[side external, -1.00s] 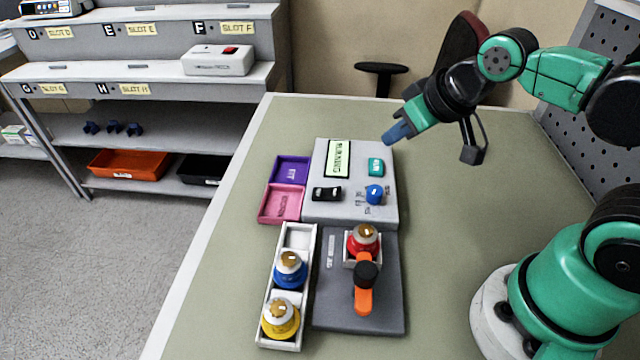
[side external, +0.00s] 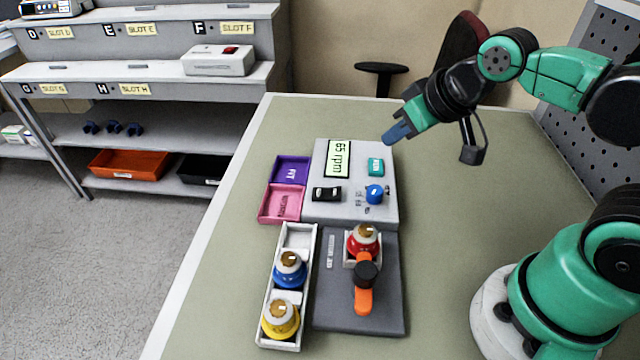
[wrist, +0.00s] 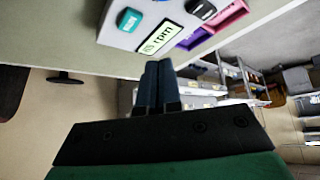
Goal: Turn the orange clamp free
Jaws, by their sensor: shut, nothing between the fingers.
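The orange clamp (side external: 363,290) is a lever with a black knob (side external: 366,272) on the dark grey base plate (side external: 386,310). Its orange arm points toward the front, close beside the red-bodied bottle (side external: 363,241) in its white holder. My gripper (side external: 392,138) is shut and empty, raised above the far right part of the pump panel, well away from the clamp. In the wrist view its two blue fingers (wrist: 157,72) are together. The clamp is not in the wrist view.
The grey panel (side external: 318,216) has a display (side external: 338,160) reading "65 rpm", a green button (side external: 376,167), a black rocker switch (side external: 326,194) and a blue knob (side external: 375,194). A white rack (side external: 298,237) holds blue and yellow bottles. Purple and pink trays stand left.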

